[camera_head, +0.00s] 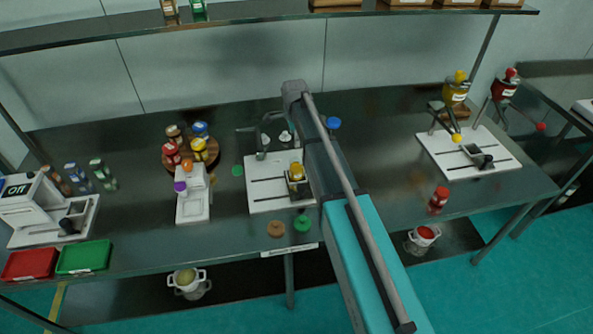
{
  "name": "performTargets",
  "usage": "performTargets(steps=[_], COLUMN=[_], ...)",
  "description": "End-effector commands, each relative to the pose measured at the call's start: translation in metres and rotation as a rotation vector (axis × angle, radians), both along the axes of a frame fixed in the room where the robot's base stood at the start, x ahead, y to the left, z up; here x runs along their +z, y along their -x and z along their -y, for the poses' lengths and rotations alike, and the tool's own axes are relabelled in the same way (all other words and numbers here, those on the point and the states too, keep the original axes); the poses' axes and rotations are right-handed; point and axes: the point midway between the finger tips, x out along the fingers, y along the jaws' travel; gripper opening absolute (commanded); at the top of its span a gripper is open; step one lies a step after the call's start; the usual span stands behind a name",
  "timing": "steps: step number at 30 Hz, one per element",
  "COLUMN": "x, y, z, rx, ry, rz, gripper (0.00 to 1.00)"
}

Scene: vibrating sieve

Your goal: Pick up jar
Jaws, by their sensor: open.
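Several small jars stand on the dark table, and I cannot tell which one the task means. A red-lidded jar (438,200) stands alone right of my arm. A round wooden tray (212,160) at centre left holds a red jar (171,154), a brown jar (174,134), a blue-capped jar (200,130) and a yellow jar (199,149). A yellow-topped container (296,172) sits on the middle white base, close beside my arm. My arm reaches up from the bottom right across the table. I cannot make out my gripper's fingers; the arm seems to hide them.
White-based devices stand in the middle (270,204), at right (490,170) and far left (28,232). A white device (193,207) stands left of centre. A red tray (30,264) and green tray (84,257) lie front left. A shelf (250,12) crosses above. Table right of my arm is mostly clear.

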Motion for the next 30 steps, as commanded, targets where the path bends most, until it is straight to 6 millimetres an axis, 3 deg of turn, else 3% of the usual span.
performTargets(steps=[11, 30], x=[-0.011, -0.059], y=[0.0, 0.0], z=[0.0, 0.001], rx=[0.001, 0.002], ry=[0.0, 0.0], rz=[0.0, 0.0], gripper=[1.0, 1.0])
